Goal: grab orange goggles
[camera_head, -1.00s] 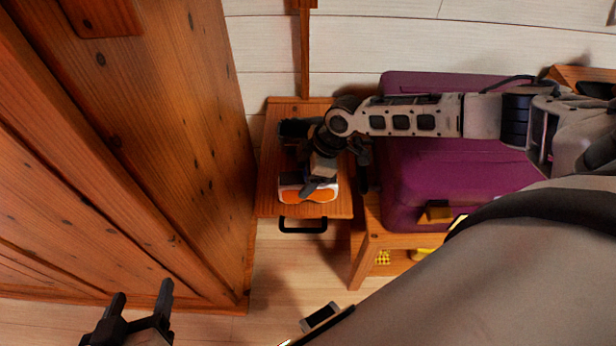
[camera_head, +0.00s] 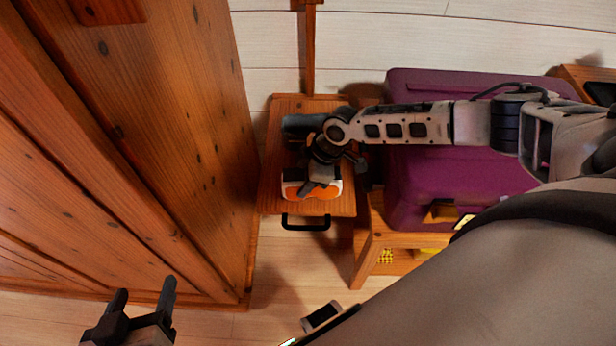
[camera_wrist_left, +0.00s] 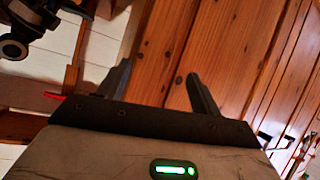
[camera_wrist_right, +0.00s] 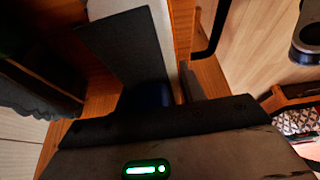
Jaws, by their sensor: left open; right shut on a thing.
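The orange goggles (camera_head: 293,191), with an orange lens and white frame, are at the front of the small wooden nightstand (camera_head: 276,150). My right gripper (camera_head: 318,188) is over them from above, shut on them, and hides their middle. A dark grey piece (camera_head: 301,124) behind the goggles may be their strap. In the right wrist view, a dark grey panel (camera_wrist_right: 125,45) fills the space in front of the jaws, so the hold itself is hard to see. My left gripper (camera_head: 143,300) is open and empty at the lower left; its spread fingers show in the left wrist view (camera_wrist_left: 160,88).
A black drawer handle (camera_head: 306,223) sticks out of the nightstand's front. A large wooden wardrobe (camera_head: 150,130) stands close on the left. A purple suitcase (camera_head: 425,180) lies on a wooden bench (camera_head: 368,235) at right.

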